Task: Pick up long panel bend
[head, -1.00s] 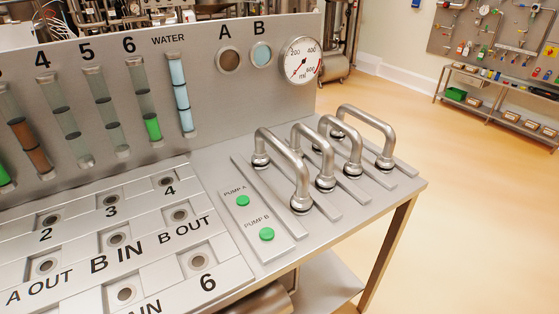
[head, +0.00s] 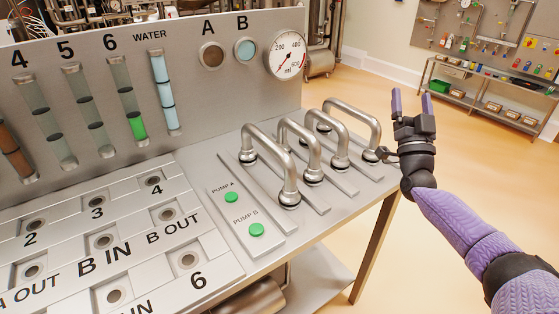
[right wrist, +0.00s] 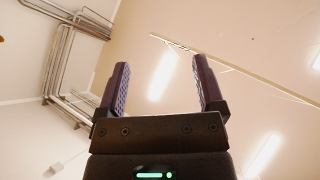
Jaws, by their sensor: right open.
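Several steel U-shaped pipe bends stand upright on slotted strips at the right of the steel bench. The nearest bend (head: 271,138) and the farthest bend (head: 358,112) look longer than the two between them; I cannot tell for sure which is the long panel bend. My right gripper (head: 411,103) is open and empty, its fingers pointing up, to the right of the farthest bend and apart from it. In the right wrist view its two purple-padded fingers (right wrist: 160,75) are spread with nothing between them. My left gripper is not in view.
The steel bench (head: 225,160) has a pump button plate (head: 243,215) and a numbered port panel (head: 128,222) at left. Behind it are tubes and a gauge (head: 286,55). A shelf (head: 490,90) stands far back. Open floor lies right of the bench.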

